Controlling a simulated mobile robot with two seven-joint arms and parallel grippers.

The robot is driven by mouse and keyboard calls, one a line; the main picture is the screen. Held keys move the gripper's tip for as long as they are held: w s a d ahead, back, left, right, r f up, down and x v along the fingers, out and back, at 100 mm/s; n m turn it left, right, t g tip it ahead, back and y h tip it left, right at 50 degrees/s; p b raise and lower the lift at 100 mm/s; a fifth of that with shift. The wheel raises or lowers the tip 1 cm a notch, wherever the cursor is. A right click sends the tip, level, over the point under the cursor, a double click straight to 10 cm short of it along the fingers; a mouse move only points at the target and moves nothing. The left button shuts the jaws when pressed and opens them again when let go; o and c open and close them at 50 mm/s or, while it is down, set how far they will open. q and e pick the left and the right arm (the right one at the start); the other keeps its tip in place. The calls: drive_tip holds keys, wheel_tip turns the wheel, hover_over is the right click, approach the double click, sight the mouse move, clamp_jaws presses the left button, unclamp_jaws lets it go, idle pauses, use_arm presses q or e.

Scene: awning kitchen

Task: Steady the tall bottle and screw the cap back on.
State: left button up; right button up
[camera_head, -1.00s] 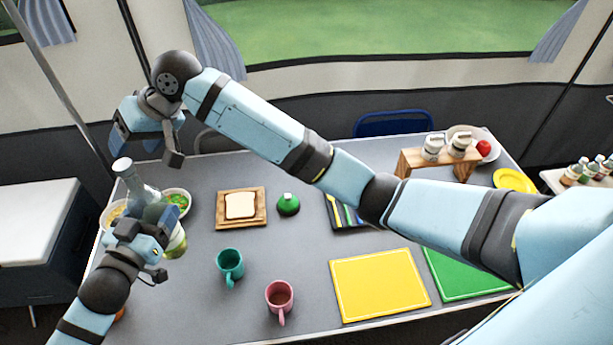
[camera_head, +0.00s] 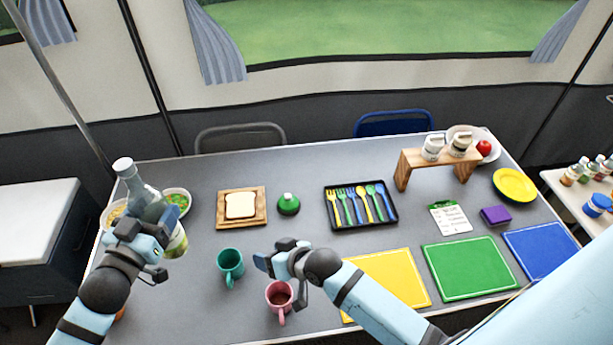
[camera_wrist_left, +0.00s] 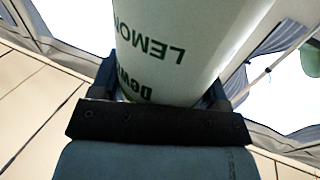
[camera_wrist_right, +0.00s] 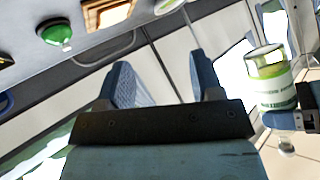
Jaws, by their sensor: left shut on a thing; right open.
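The tall bottle (camera_head: 140,192) is clear glass with a green and white label, at the table's left end. Its lettered label fills the left wrist view (camera_wrist_left: 190,45). My left gripper (camera_head: 150,222) is shut around the bottle's body. A white cap (camera_head: 122,164) shows at the top of the bottle's neck; how tight it sits cannot be told. The bottle also shows in the right wrist view (camera_wrist_right: 272,88), with the left gripper beside it. My right gripper (camera_head: 266,262) is open and empty, above the table near the mugs and away from the bottle.
A teal mug (camera_head: 230,264) and a pink mug (camera_head: 279,296) stand close to my right gripper. Bowls (camera_head: 177,199) sit behind the bottle. A bread board (camera_head: 241,222), a green dome (camera_head: 288,204) and a cutlery tray (camera_head: 360,226) lie further back.

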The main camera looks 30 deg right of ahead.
drive_tip(key=s+d+f+n+h, duration=0.1)
drive_tip(key=s+d+f, duration=0.1)
drive_tip(key=s, duration=0.5)
drive_tip(key=s+d+f+n+t+h, duration=0.1)
drive_tip(key=s+d+f, duration=0.2)
drive_tip(key=s+d, duration=0.2)
drive_tip(key=s, duration=0.2)
drive_tip(key=shift+s, duration=0.3)
drive_tip(key=shift+f, duration=0.15)
